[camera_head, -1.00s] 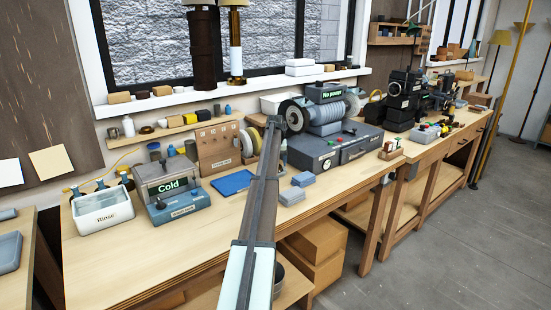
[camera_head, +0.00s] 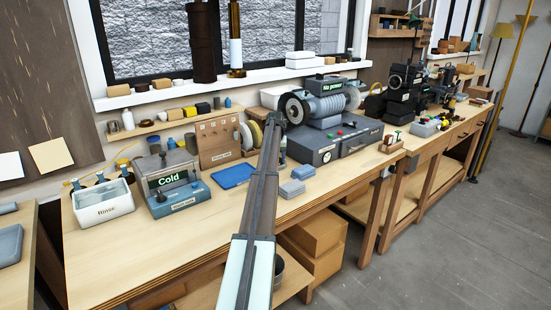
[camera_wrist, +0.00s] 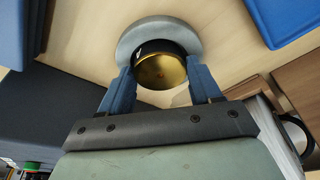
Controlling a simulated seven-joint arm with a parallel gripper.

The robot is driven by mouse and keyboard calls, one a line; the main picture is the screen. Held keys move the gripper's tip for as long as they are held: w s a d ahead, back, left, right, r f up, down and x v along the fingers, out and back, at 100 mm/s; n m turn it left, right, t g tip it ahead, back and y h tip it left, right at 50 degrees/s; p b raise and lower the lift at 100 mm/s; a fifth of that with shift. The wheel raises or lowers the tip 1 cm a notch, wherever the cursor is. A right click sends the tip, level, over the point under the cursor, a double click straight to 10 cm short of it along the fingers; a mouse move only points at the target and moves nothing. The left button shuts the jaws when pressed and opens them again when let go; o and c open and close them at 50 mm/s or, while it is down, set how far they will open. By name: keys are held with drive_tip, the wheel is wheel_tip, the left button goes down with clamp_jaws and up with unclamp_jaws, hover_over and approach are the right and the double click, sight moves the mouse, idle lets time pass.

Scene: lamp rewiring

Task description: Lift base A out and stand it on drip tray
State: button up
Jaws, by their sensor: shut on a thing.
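In the wrist view my gripper (camera_wrist: 161,84) has its two blue fingers on either side of a round piece (camera_wrist: 160,71) with a dark rim and a brass-coloured inside. A wider grey disc (camera_wrist: 131,42) surrounds it and looks like a lamp base; no letter is readable. I cannot tell whether it touches the wood behind it. In the head view my arm hides the fingertips and the held piece. A flat blue tray or mat (camera_head: 233,176) lies on the bench left of my arm. I cannot tell which thing is the drip tray.
A white Rinse bath (camera_head: 106,211) and a heater box reading Cold (camera_head: 165,182) stand on the left. A motor unit (camera_head: 326,147) reading No power stands right of my arm. Grey-blue pads (camera_head: 292,188) lie nearby. The front left bench (camera_head: 150,255) is clear.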

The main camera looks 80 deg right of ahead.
drive_tip(key=shift+c, duration=0.7)
drive_tip(key=shift+d+v, duration=0.2)
drive_tip(key=shift+v, duration=0.6)
drive_tip(key=shift+d+v, duration=0.2)
drive_tip(key=shift+v, duration=0.65)
drive_tip(key=shift+d+v, duration=0.2)
drive_tip(key=shift+v, duration=0.6)
drive_tip(key=shift+r, duration=0.15)
drive_tip(key=shift+w, duration=0.1)
drive_tip(key=shift+w, duration=0.4)
drive_tip(key=w+a+r+n, duration=0.1)
drive_tip(key=w+a+r, duration=0.2)
drive_tip(key=w, duration=0.8)
drive_tip(key=r+m+g, duration=0.1)
drive_tip(key=r+m, duration=0.1)
drive_tip(key=m, duration=0.3)
hover_over(243, 173)
drive_tip(key=shift+w+a+f, duration=0.1)
drive_tip(key=shift+a+f, duration=0.05)
drive_tip(key=shift+f, duration=1.5)
drive_tip(key=shift+w+a+f, duration=0.1)
drive_tip(key=shift+f, duration=1.55)
drive_tip(key=shift+w+a+f, duration=0.1)
drive_tip(key=shift+a+f, duration=0.05)
drive_tip(key=shift+f, duration=1.5)
